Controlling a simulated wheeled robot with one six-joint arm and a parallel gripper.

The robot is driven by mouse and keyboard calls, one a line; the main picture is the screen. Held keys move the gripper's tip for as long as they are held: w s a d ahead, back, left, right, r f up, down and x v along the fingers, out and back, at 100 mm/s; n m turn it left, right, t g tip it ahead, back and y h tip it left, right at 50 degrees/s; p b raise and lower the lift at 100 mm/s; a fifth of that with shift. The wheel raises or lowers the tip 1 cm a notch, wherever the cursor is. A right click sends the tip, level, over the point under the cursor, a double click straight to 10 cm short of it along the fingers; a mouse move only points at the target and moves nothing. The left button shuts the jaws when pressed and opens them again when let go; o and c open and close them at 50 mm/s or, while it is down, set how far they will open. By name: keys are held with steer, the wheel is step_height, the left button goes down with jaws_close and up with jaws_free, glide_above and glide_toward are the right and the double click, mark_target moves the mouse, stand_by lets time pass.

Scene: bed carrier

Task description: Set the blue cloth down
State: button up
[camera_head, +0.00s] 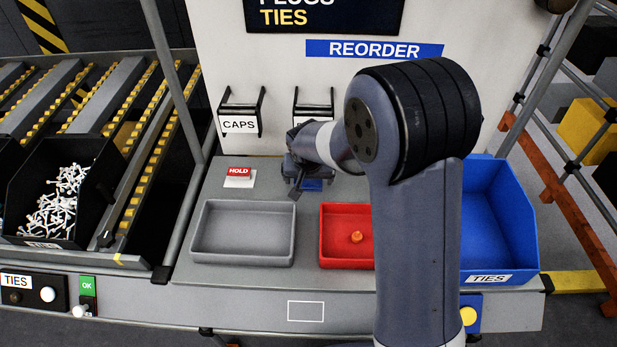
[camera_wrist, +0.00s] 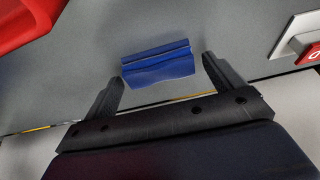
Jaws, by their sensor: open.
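The blue cloth (camera_wrist: 158,64) lies on the grey worktop as a small folded piece. In the wrist view it is just ahead of my gripper (camera_wrist: 164,88), roughly between and beyond the two fingertips. The fingers are spread apart and hold nothing. My arm and gripper hide part of that area.
A grey tray (camera_head: 243,262) and a red tray (camera_head: 346,211) with an orange piece stand in front. A blue TIES bin (camera_head: 529,215) is at right. A red HOLD button (camera_head: 238,172) is left of my gripper. CAPS holder (camera_head: 239,124) stands at the back wall.

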steer(key=v, duration=1.2)
steer(key=shift+o, duration=0.3)
steer(key=shift+r, duration=0.1)
